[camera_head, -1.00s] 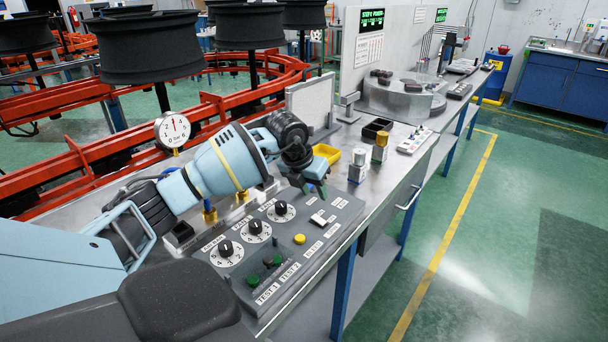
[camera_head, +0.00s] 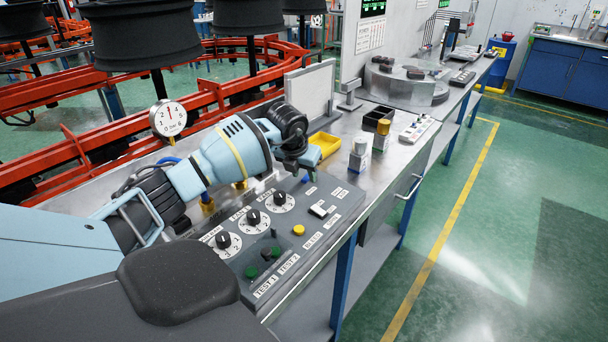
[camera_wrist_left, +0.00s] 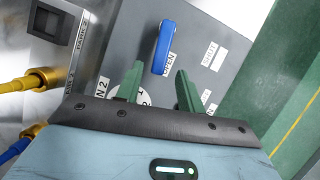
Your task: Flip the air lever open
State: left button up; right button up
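The blue air lever (camera_wrist_left: 163,47) shows in the left wrist view as a narrow upright bar on the grey control panel (camera_wrist_left: 205,25), with an "OPEN" label beside its lower end. My left gripper (camera_wrist_left: 159,69) has two green fingers spread apart, with nothing held. The lever's lower end lies in the picture between and just beyond the fingertips; I see no clear contact. In the head view my left gripper (camera_head: 304,172) is over the far end of the panel (camera_head: 320,232), and its wrist hides most of the lever area. My right gripper is not in view.
A white switch (camera_head: 318,209), a yellow button (camera_head: 298,230) and several black knobs sit on the panel. A pressure gauge (camera_head: 168,118) stands behind it. A yellow bin (camera_head: 326,145) and two small bottles are close beyond the gripper. Yellow and blue hoses are at left in the wrist view.

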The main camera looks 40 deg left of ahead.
pick_arm(q)
jog(key=shift+w+a+f, duration=0.1)
jog(key=shift+w+f, duration=0.1)
jog(key=shift+f, duration=0.3)
grip_shut()
jog(key=shift+s+a+m+h+b, duration=0.15)
jog(key=shift+a+m+h+b, duration=0.3)
jog(key=shift+m, duration=0.85)
jog(key=shift+a, duration=0.15)
grip_release()
jog(key=shift+r, duration=0.15)
jog(key=v, duration=0.7)
jog(key=shift+s+r, duration=0.2)
jog(key=shift+r, duration=0.05)
